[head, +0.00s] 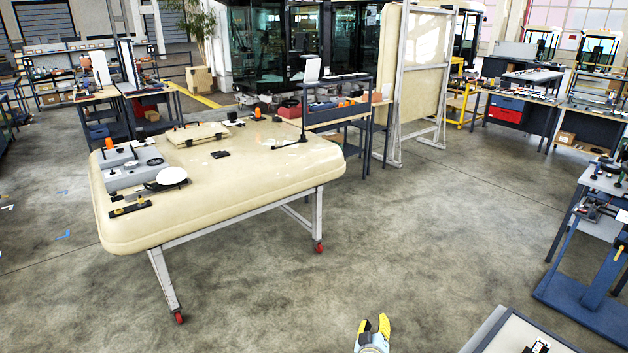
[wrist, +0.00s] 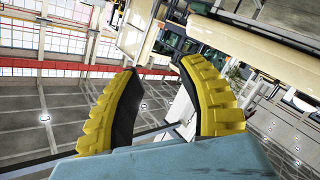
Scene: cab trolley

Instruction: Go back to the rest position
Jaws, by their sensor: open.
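My gripper (head: 375,325) shows at the bottom of the head view, to the right of the trolley's wheels and apart from everything. Its two yellow fingers stand apart with nothing between them. In the wrist view the open gripper (wrist: 158,80) points up at the ceiling and hall structure, with a clear gap between the dark finger pads. The cream cab trolley (head: 250,170) stands left of centre in the head view, on a grey frame with red castors. Its top bears grey boxes, a white disc and small black parts. The rest of my arm is hidden below the frame.
A grey-edged table or tray (head: 520,330) cuts into the bottom right, beside my gripper. A blue-based stand (head: 585,300) is at the right edge. A second cream panel (head: 412,70) stands upright behind. The concrete floor (head: 430,230) between them is clear.

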